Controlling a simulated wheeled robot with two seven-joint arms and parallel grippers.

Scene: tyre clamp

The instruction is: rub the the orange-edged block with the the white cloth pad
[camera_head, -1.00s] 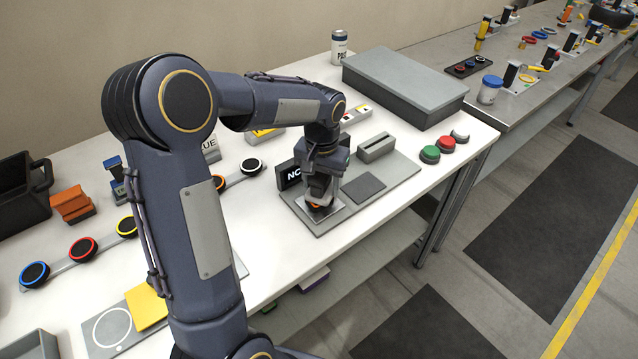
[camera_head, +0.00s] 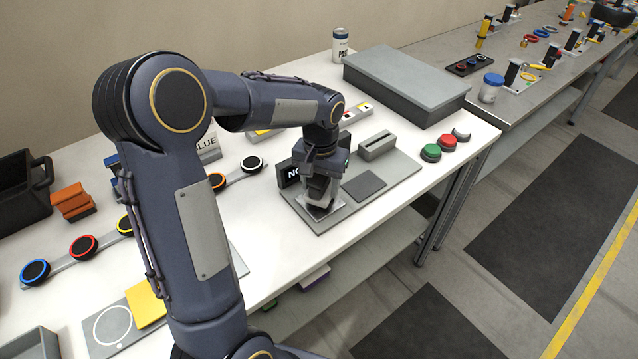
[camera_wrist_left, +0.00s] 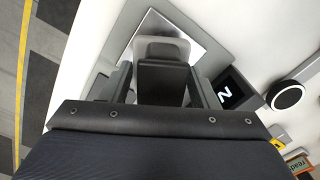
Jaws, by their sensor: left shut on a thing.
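My left gripper (camera_head: 322,188) points down over the grey board on the white table. It is shut on a pale grey piece that I take to be the white cloth pad (camera_wrist_left: 160,50); in the wrist view this sits at the fingertips with a dark block-like part behind it. The pad is low over a shiny square plate (camera_wrist_left: 190,48) on the board; I cannot tell whether it touches. The orange-edged block cannot be made out now; the gripper and pad hide that spot. My right gripper is not in view.
The board (camera_head: 375,205) also carries a dark square and a slotted grey block (camera_head: 377,146). A dark sign (camera_head: 290,174) stands close beside the gripper. Green (camera_head: 431,152) and red (camera_head: 448,142) buttons lie to the right, a large grey box (camera_head: 405,80) behind. An orange-and-dark block (camera_head: 72,203) is far left.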

